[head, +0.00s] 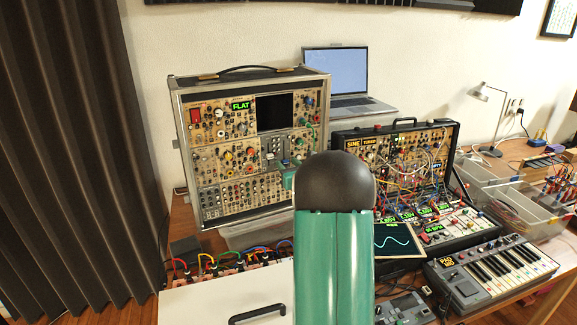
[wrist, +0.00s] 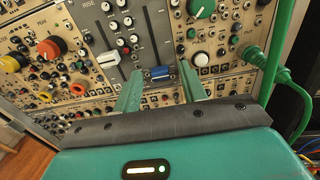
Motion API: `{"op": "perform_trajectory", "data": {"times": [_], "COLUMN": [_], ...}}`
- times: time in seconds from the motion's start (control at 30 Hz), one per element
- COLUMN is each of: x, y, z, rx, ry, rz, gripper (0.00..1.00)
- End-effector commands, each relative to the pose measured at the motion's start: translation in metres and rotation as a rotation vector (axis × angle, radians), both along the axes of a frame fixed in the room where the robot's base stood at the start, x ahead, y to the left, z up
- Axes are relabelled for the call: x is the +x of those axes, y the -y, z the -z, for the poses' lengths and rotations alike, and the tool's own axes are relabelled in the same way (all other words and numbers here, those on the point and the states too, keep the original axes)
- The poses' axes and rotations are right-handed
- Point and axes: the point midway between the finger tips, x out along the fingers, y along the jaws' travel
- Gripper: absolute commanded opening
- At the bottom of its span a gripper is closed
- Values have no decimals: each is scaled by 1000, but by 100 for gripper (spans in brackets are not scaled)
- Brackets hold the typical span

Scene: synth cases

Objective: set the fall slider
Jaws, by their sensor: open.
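A grey slider panel (wrist: 118,22) fills the upper middle of the wrist view, with RISE lettering near its top left. It has two sliders: one with a white cap (wrist: 107,59) at left and one with a blue cap (wrist: 160,72) at right. No FALL label is readable. My gripper (wrist: 160,72) is open, and the blue cap shows between its two green fingers, low in its slot. I cannot tell whether the fingers touch it. The white cap is outside the left finger. In the head view, my gripper (head: 289,178) is mostly hidden behind my arm at the panel's lower right.
The slider panel belongs to a tall synth case (head: 245,220). Knobs, such as an orange one (wrist: 48,48), and a green cable (wrist: 275,60) flank the sliders. A second patched case (head: 395,150), a laptop (head: 336,72) and a keyboard (head: 490,270) stand right.

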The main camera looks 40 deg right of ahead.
Motion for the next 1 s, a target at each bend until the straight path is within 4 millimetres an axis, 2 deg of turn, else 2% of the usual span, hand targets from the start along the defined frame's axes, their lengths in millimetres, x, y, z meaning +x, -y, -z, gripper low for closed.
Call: {"op": "perform_trajectory", "data": {"times": [0.27,0.5,0.73,1.0], "x": [2,2,2,2], "y": [1,1,1,0], "z": [0,0,-7,-59], "rx": [0,0,-2,-3], "ry": [0,0,2,3], "rz": [0,0,0,-1], "gripper": [42,0,0,0]}}
